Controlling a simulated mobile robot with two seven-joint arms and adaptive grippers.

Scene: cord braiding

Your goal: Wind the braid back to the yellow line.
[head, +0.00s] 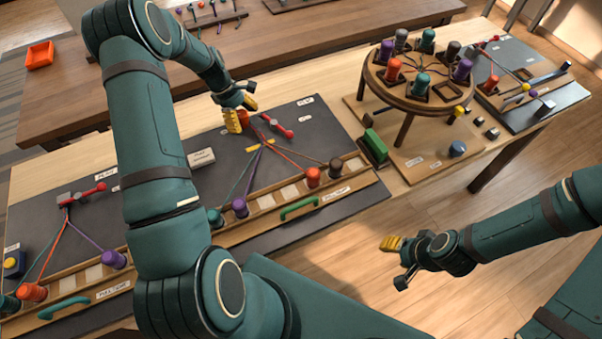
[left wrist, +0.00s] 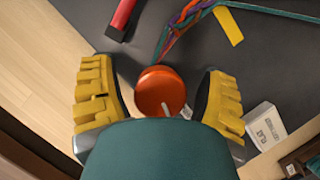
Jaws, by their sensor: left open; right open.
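The braid (left wrist: 186,22) of purple, teal and orange cords shows at the top of the left wrist view. A yellow line (left wrist: 228,26) lies on the dark board beside it; it also shows in the head view (head: 253,148). An orange knob (left wrist: 160,90) stands between the yellow fingers of my open left gripper (left wrist: 160,98), with a gap on each side. In the head view my left gripper (head: 240,118) is at the far end of the middle board and partly hides the knob. My right gripper (head: 396,256) is open and empty, low on the right above the floor.
Cords fan from the braid to teal (head: 215,217), purple (head: 239,207), orange (head: 313,177) and brown (head: 336,166) bobbins along a wooden rail. A red-ended bar (head: 278,127) lies beside the knob. A round bobbin stand (head: 418,88) rises at right; a similar cord board lies at left.

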